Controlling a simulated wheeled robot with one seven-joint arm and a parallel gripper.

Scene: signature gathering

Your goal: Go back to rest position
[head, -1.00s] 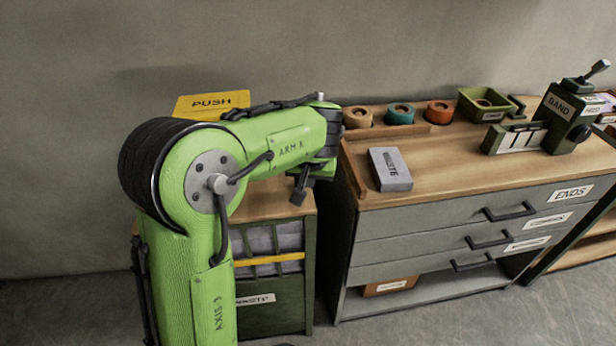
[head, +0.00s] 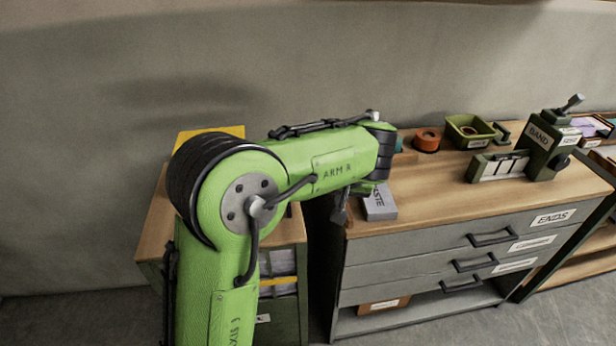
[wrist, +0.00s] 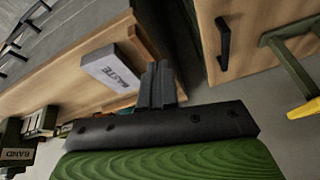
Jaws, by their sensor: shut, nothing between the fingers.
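My green arm reaches across the head view from lower left toward the workbench. My gripper (head: 340,212) hangs at the end of the arm, over the gap at the left end of the drawer bench (head: 432,206). In the wrist view my gripper (wrist: 158,84) has its two dark fingers pressed together with nothing between them.
A green tray (head: 468,130), an orange roll (head: 427,140) and a green BAND device (head: 543,140) stand along the back of the bench. Bare bench top lies in front of the tray.

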